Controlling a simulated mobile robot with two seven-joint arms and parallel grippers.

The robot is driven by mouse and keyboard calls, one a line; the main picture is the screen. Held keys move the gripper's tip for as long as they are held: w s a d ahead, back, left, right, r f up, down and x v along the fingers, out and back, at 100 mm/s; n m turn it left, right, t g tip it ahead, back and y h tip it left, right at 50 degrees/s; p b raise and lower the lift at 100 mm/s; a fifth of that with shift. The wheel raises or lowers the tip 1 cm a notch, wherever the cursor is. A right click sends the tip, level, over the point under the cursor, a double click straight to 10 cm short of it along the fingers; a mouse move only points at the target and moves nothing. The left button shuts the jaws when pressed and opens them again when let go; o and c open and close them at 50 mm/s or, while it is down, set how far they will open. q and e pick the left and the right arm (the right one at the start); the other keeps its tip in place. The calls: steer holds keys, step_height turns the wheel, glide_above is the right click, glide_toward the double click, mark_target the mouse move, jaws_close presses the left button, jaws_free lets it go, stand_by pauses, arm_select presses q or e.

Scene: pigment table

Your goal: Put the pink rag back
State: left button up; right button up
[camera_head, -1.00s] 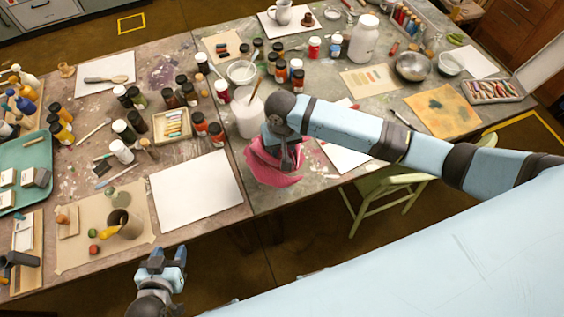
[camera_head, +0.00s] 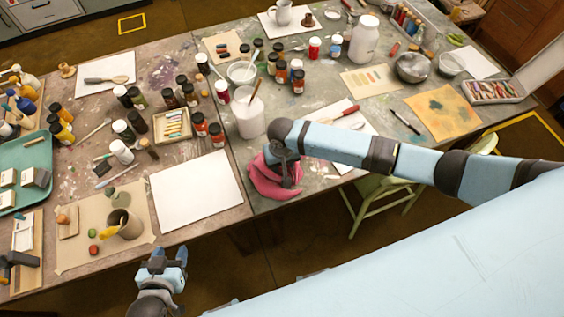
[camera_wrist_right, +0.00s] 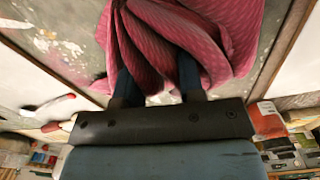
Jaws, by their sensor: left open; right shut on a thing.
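The pink rag (camera_head: 268,181) is bunched at the front edge of the table, just right of the seam between the two tabletops. My right gripper (camera_head: 288,178) is shut on the pink rag from above. In the right wrist view the rag (camera_wrist_right: 190,35) shows a fine pattern and hangs in folds around the fingers (camera_wrist_right: 160,75), hiding the fingertips. I cannot tell whether the rag's underside touches the table. My left gripper (camera_head: 166,256) is open and empty in front of the table's near edge at lower left.
A large white jar (camera_head: 248,118) holding a brush stands just behind the rag. A blank white sheet (camera_head: 196,189) lies to its left. A second white sheet (camera_head: 338,150) lies under my right arm. A green chair (camera_head: 378,205) stands at the table's front.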

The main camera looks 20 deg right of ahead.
steer(key=o, duration=0.8)
steer(key=shift+f, duration=0.1)
step_height(320, 180, up, 12)
steer(key=s+a+f+n+t+y, duration=0.2)
steer(key=s+a+f+t+y, duration=0.2)
steer(key=s+a+f+y, duration=0.15)
steer(key=s+d+t, duration=0.2)
steer(key=s+d, duration=0.1)
steer(key=s, duration=0.1)
steer(key=s+d+f+n+t+h, duration=0.1)
steer(key=s+d+t, duration=0.1)
steer(key=s+d, duration=0.1)
steer(key=s+d+t+h, duration=0.1)
steer(key=s+d+t, duration=0.2)
steer(key=s, duration=0.1)
steer(key=shift+s+d+f+n, duration=0.3)
steer(key=shift+s+f+n, duration=0.05)
steer(key=shift+s+n, duration=0.05)
